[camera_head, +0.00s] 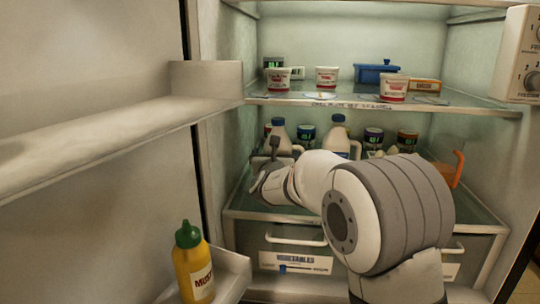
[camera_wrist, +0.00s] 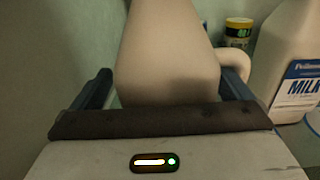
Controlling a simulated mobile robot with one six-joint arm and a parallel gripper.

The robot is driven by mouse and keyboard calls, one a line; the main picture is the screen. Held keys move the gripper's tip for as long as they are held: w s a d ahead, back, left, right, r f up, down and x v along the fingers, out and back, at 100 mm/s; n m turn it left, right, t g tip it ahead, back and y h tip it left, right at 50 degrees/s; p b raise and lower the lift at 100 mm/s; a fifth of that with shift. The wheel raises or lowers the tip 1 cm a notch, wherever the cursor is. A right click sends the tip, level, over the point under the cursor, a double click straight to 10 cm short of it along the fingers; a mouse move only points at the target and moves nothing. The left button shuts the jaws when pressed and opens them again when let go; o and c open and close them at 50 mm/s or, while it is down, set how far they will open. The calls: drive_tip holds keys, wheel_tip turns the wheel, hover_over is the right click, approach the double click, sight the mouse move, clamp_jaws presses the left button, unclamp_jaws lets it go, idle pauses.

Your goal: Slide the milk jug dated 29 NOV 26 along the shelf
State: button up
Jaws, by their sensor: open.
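Two white milk jugs stand on the lower fridge shelf (camera_head: 236,203): a left jug (camera_head: 279,133) and a right jug (camera_head: 339,136), partly behind my arm. My gripper (camera_head: 268,156) is at the left jug. In the wrist view my gripper (camera_wrist: 164,78) is open, with the pale body of the left jug (camera_wrist: 168,45) between its fingers; I cannot tell whether they touch it. Its handle is at the right finger. The right jug (camera_wrist: 290,55), with a blue "MILK" label, stands to the right. No date is readable on either jug.
Several dark jars, one of them (camera_head: 306,136) between the jugs, stand behind. An orange-handled pitcher (camera_head: 450,168) is at the right. The upper shelf (camera_head: 470,103) holds tubs and a blue dish (camera_head: 376,73). A mustard bottle (camera_head: 193,265) stands in the door at the left.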

drive_tip(key=s, duration=0.7)
drive_tip(key=shift+s, duration=0.4)
